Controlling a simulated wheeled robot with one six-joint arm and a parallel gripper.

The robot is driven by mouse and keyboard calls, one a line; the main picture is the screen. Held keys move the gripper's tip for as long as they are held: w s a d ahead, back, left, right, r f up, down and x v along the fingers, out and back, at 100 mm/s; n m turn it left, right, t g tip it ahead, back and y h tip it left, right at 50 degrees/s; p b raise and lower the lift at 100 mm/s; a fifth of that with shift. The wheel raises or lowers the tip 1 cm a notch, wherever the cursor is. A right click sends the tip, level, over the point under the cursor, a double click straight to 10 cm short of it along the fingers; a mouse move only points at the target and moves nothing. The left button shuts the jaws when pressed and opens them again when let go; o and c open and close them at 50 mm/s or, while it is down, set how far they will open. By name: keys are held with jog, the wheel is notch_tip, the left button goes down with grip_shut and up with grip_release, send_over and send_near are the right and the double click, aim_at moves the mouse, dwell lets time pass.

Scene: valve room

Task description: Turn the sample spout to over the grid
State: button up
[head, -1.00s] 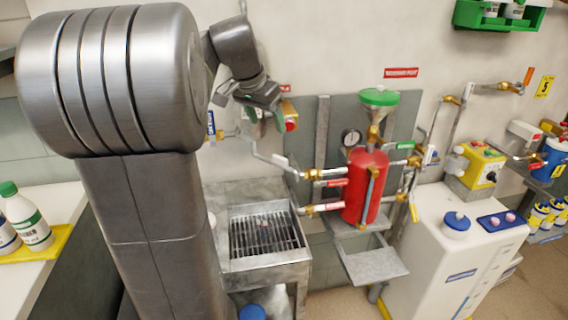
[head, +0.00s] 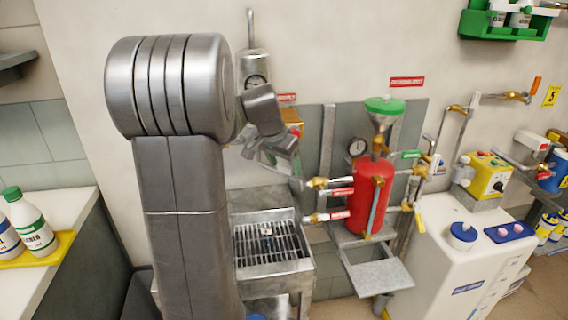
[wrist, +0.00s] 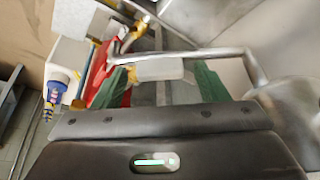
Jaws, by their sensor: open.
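The sample spout, a bent grey pipe (wrist: 205,52), crosses the upper part of the wrist view, with a pale grey block (wrist: 158,70) on it. My gripper (wrist: 158,85) is open; its green fingers appear on either side of the block. I cannot tell whether they touch it. In the head view my gripper (head: 284,162) points down in front of the wall, above the back of the sink, and hides most of the spout.
A red tank (head: 370,195) with brass valves and a green funnel (head: 384,106) stands just right of the gripper. A metal shelf (head: 382,278) juts out below the tank. A white cabinet (head: 458,262) is further right. Bottles (head: 32,225) stand on the left counter.

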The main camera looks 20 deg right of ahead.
jog(key=c, duration=1.4)
jog(key=shift+a, duration=0.1)
jog(key=shift+s+a+m+h+b, duration=0.3)
jog(key=shift+a+m+b, duration=0.25)
jog(key=shift+m, duration=0.35)
jog(key=shift+a+r+m+g, duration=0.1)
jog(key=shift+a+m+g, duration=0.7)
jog(key=shift+a+m, duration=0.8)
jog(key=shift+a+m+g, duration=0.8)
jog(key=shift+a+m, duration=0.55)
jog(key=shift+m, duration=0.45)
